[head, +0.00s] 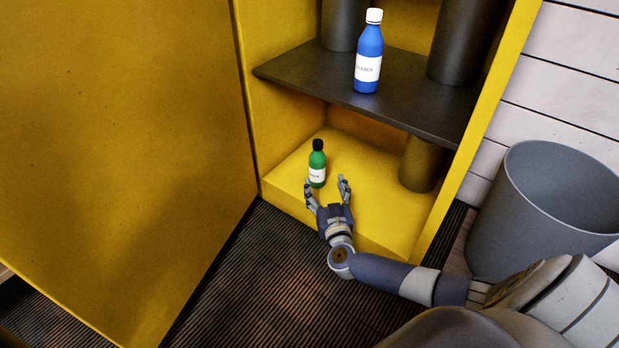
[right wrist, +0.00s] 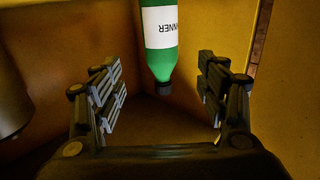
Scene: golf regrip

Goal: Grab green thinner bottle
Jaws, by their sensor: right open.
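The green thinner bottle (head: 317,166), with a black cap and a white label, stands upright on the yellow bottom of the cabinet. My right gripper (head: 325,183) is open just in front of it, with its fingers pointing toward the bottle. In the right wrist view the bottle (right wrist: 161,50) appears upside down, between and beyond the two open fingers (right wrist: 163,93). I see no finger touching it. My left gripper is not in view.
A blue bottle (head: 369,60) with a white cap stands on the dark shelf (head: 310,75) above. Dark cylinders stand on that shelf. A yellowish can (head: 420,163) stands right of the green bottle. The yellow door (head: 120,130) is open at left. A grey bin (head: 530,220) stands at right.

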